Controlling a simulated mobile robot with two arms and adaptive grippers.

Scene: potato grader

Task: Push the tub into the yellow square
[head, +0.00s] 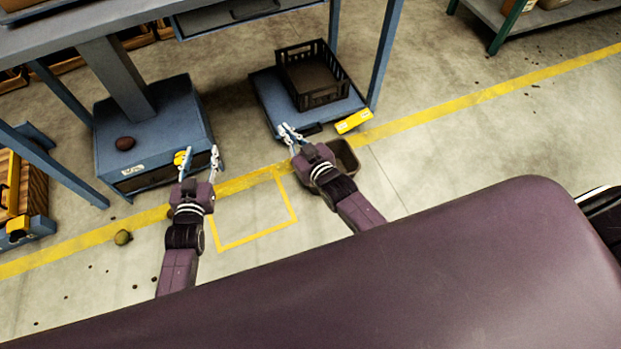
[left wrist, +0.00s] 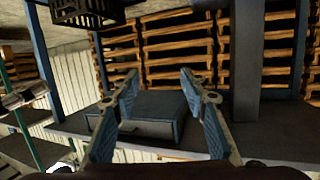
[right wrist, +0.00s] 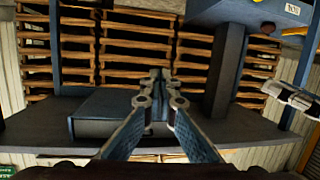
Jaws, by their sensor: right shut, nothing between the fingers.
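The tub (head: 346,155) is a small grey-brown open container on the floor in the head view, largely hidden behind my right gripper and wrist. It stands to the right of the yellow square (head: 255,237), apparently outside its outline. The yellow square is an outline painted on the floor, with its inside empty. My right gripper (head: 288,130) is shut and empty, to the upper left of the tub in the picture; I cannot tell whether the wrist touches it. My left gripper (head: 200,155) is open and empty, beyond the square's upper left. Neither wrist view shows the tub.
A yellow floor line (head: 450,108) runs along the square's far edge. A blue scale (head: 310,117) carries a black crate (head: 312,75). A blue box (head: 150,140) with a potato (head: 125,143) stands at the left. Another potato (head: 122,237) lies on the floor left of the square.

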